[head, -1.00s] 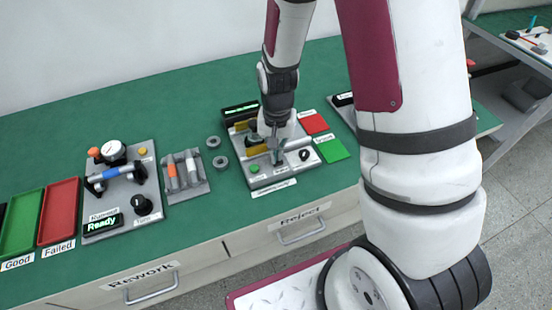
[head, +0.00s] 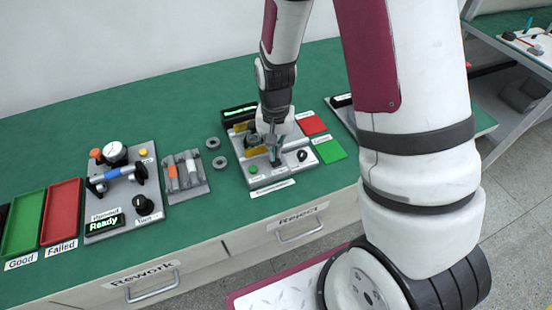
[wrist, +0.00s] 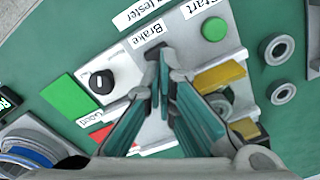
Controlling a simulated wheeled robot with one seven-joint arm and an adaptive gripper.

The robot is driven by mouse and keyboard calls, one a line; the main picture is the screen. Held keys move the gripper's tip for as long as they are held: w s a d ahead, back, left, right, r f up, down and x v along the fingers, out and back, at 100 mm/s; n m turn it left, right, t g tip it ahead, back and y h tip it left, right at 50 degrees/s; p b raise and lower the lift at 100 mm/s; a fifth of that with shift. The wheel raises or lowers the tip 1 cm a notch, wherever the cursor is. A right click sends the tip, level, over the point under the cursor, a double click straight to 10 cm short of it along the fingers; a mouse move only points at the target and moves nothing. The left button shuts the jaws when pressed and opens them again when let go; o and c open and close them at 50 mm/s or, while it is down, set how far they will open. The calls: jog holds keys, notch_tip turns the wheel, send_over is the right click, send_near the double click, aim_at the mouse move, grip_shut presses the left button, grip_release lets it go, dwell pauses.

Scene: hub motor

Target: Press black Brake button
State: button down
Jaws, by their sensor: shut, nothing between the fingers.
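The black Brake button (wrist: 153,53) shows in the wrist view as a small dark piece just beside the "Brake" label (wrist: 147,34). It is partly covered by my fingertips. My gripper (wrist: 164,72) is shut and empty, with its tips right at the button's edge. I cannot tell whether they touch it. In the head view my gripper (head: 275,158) points down over the front middle of the grey tester fixture (head: 262,180), and the button is hidden there.
The green Start button (wrist: 214,29) and a black knob (wrist: 101,82) flank the Brake button. A yellow block (wrist: 220,76) is on the fixture. Green (head: 329,151) and red (head: 312,125) pads lie at its right. Two grey rings (head: 219,162) lie at its left.

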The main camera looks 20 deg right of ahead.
notch_tip(320, 180, up, 11)
jog(key=p, duration=0.5)
dwell(0.3)
jog(key=shift+r, duration=0.15)
dwell(0.3)
jog(key=s+r+n+t, duration=0.1)
jog(key=s+r, duration=0.3)
jog(key=r, duration=0.4)
jog(key=s+r+n+t, duration=0.2)
jog(key=s+r, duration=0.1)
jog(key=r, duration=0.6)
jog(key=s+r+n+t, duration=0.1)
jog(key=s+r, duration=0.3)
jog(key=s, duration=0.3)
jog(key=s+r+n+t, duration=0.1)
jog(key=s+r, duration=0.3)
jog(key=s, duration=0.4)
jog(key=shift+r+n+t, duration=0.25)
jog(key=shift+n+t, duration=0.05)
jog(key=shift+n, duration=0.2)
